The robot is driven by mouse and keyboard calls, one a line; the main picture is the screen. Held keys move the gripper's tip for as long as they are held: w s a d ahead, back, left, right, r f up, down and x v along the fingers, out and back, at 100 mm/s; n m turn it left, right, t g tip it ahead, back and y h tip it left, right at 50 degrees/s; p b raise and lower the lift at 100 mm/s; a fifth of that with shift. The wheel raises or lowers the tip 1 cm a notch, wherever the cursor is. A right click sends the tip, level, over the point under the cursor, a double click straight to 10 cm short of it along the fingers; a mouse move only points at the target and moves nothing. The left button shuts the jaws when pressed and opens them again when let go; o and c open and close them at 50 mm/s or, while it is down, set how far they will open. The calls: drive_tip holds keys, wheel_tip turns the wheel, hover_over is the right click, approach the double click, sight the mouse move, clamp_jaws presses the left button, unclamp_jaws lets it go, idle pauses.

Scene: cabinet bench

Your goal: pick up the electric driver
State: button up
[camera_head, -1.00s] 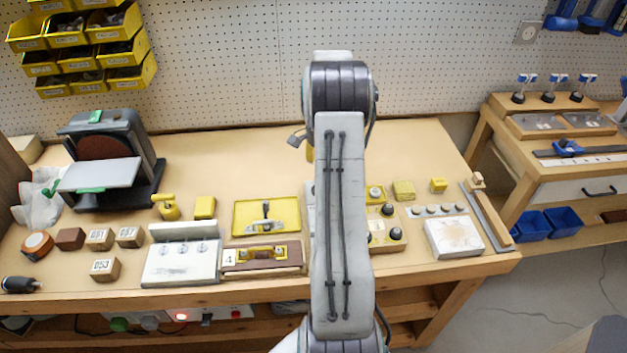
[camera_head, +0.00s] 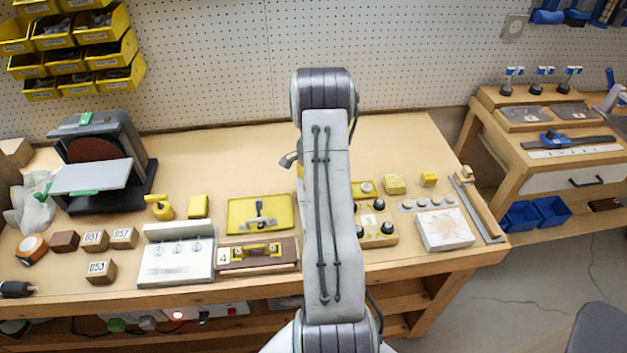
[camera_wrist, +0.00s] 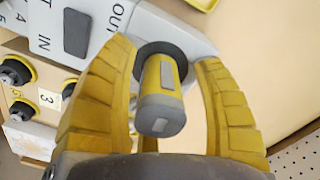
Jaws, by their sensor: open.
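In the wrist view, a yellow and grey cylindrical tool (camera_wrist: 160,95), which looks like the electric driver, stands end-on toward the camera with a dark ring around its far part. My gripper (camera_wrist: 165,60) is open, with one yellow finger on each side of the tool. A gap shows between the tool and the right finger; the left finger is close, and I cannot tell if it touches. A grey panel marked IN and OUT (camera_wrist: 80,30) lies beyond the left finger. In the head view my arm hides the tool and the fingers.
The bench (camera_head: 390,140) holds a disc sander (camera_head: 95,165), wooden numbered blocks (camera_head: 102,271), a yellow tray (camera_head: 240,215) and a knob box (camera_head: 376,225) beside my arm. A dark-handled tool (camera_head: 17,289) lies at the left front. The back middle of the bench is clear.

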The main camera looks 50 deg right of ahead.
drive_tip(key=shift+c, duration=0.2)
clamp_jaws()
idle(0.4)
drive_tip(key=shift+r, duration=0.1)
wheel_tip(320, 180, up, 10)
drive_tip(key=shift+f+b, duration=0.1)
drive_tip(key=shift+b, duration=0.4)
drive_tip(key=c, duration=0.6)
unclamp_jaws()
drive_tip(key=shift+c, duration=0.2)
clamp_jaws()
